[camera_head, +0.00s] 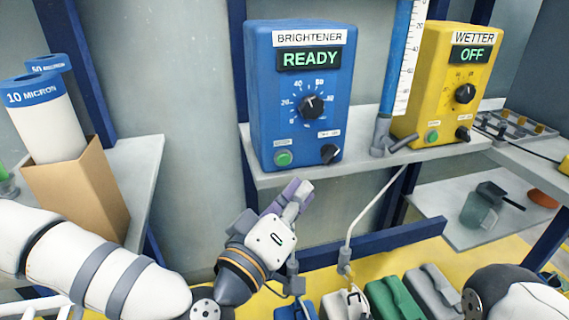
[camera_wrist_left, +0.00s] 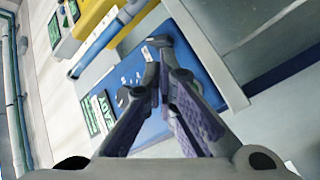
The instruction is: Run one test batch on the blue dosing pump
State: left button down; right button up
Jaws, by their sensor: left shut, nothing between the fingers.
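The blue dosing pump (camera_head: 265,100), labelled BRIGHTENER, stands on a grey shelf and its display (camera_head: 309,59) reads READY in green. It has a black dial (camera_head: 311,106) with a printed scale, a green button (camera_head: 284,158) at lower left and a black switch knob (camera_head: 330,153) at lower right. My left gripper (camera_head: 296,192) is shut and empty, below and in front of the shelf edge, apart from the pump. In the left wrist view, the shut fingers (camera_wrist_left: 158,62) cover part of the blue pump (camera_wrist_left: 207,92). My right gripper is not in view.
A yellow pump (camera_head: 420,75), labelled WETTER and reading OFF, stands to the right, beyond a blue-and-white level tube (camera_head: 401,60). A cardboard box (camera_head: 85,192) with white filter rolls is at left. Several coloured canisters (camera_head: 392,297) stand below at the front.

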aim_at(284, 159)
pick_arm(q)
jog(key=shift+w+a+b, duration=0.15)
jog(key=shift+w+a, duration=0.1)
jog(key=shift+w, duration=0.5)
jog(key=shift+w+a+b, duration=0.1)
jog(key=shift+w+a, duration=0.1)
jog(key=shift+w, duration=0.5)
jog(key=shift+w+a+b, duration=0.15)
jog(key=shift+w+a, duration=0.1)
jog(key=shift+w, duration=0.5)
jog(key=shift+w, duration=0.1)
jog(key=shift+w+a, duration=0.1)
jog(key=shift+w, duration=0.15)
jog(key=shift+w+a, duration=0.2)
jog(key=shift+w, duration=0.3)
dwell(0.5)
jog(key=shift+s+d+p, duration=0.3)
jog(key=shift+s+p, duration=0.05)
jog(key=shift+s, duration=0.55)
